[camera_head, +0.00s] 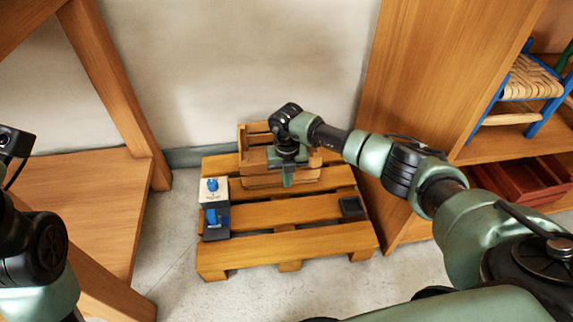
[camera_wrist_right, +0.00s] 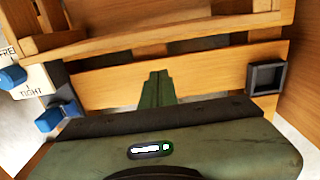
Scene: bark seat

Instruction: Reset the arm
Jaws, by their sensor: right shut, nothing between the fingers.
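My right arm reaches in from the right in the head view. Its right gripper (camera_head: 287,180) is shut and empty, pointing down over the wooden pallet (camera_head: 290,243), in front of a wooden crate (camera_head: 243,143). In the right wrist view the gripper's green fingers (camera_wrist_right: 157,88) are together with nothing between them, above a pallet slat. My left arm shows only in part at the left edge of the head view; its gripper is not visible.
Left on the pallet stands a white and black box with blue knobs (camera_head: 212,186). A small black square tray (camera_head: 351,207) lies at the right. Wooden shelving (camera_head: 430,60) holds a blue stool with a woven seat (camera_head: 530,78) and red crates (camera_head: 525,178). A wooden bench (camera_head: 90,190) stands left.

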